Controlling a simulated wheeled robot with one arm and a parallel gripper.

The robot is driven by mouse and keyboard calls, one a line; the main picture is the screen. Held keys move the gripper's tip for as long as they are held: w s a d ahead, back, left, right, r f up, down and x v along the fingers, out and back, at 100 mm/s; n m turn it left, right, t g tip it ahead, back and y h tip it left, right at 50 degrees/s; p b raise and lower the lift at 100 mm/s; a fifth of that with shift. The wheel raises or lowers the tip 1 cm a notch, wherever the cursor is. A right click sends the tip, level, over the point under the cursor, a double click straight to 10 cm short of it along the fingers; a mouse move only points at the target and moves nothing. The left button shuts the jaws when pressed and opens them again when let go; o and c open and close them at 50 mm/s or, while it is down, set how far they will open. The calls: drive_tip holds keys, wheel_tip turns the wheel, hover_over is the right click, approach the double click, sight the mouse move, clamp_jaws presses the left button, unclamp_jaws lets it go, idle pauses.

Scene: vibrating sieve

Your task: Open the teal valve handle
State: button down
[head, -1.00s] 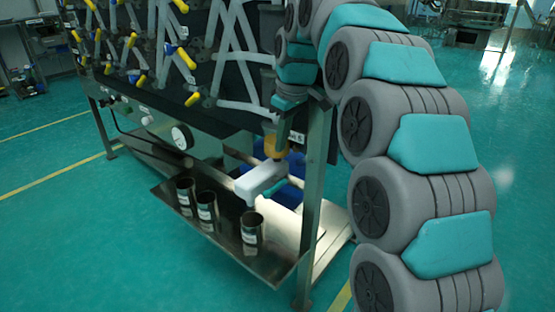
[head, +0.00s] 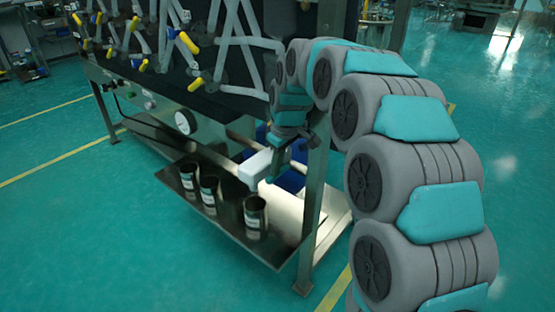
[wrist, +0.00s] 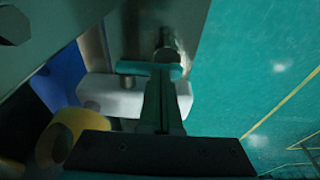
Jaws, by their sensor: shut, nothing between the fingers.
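Nothing is between the fingers.
A metal tray (head: 225,222) below holds three metal cans (head: 255,215). A steel frame leg (head: 312,210) stands close to the right of my gripper. Open floor is at right.

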sight(274, 179)
drive_tip(key=shift+s+a+f+t+h+b, duration=0.1)
drive_tip(key=shift+f+t+h+b, duration=0.15)
drive_tip(key=shift+b, duration=0.2)
idle(0.3)
drive_tip(key=shift+s+a+f+t+h+b, duration=0.1)
drive_tip(key=shift+s+f+t+h+b, duration=0.15)
drive_tip(key=shift+f+t+h+b, duration=0.45)
drive_tip(key=t+b, duration=0.1)
drive_tip(key=f+t+h+b, duration=0.1)
drive_tip(key=b, duration=0.1)
drive_tip(key=shift+s+a+f+n+h, duration=0.1)
drive_tip(key=shift+s+a+n+h, duration=0.05)
drive_tip(key=shift+s+n+h, duration=0.15)
drive_tip(key=t+h+b, duration=0.1)
drive_tip(key=f+t+h+b, duration=0.1)
drive_tip(key=t+b, duration=0.1)
drive_tip(key=shift+w+a+f+t, duration=0.1)
drive_tip(key=shift+a+f+t, duration=0.05)
drive_tip(key=shift+f+t, duration=0.1)
drive_tip(key=shift+f, duration=0.1)
drive_tip(key=shift+f+b, duration=0.25)
drive_tip(key=shift+b, duration=0.15)
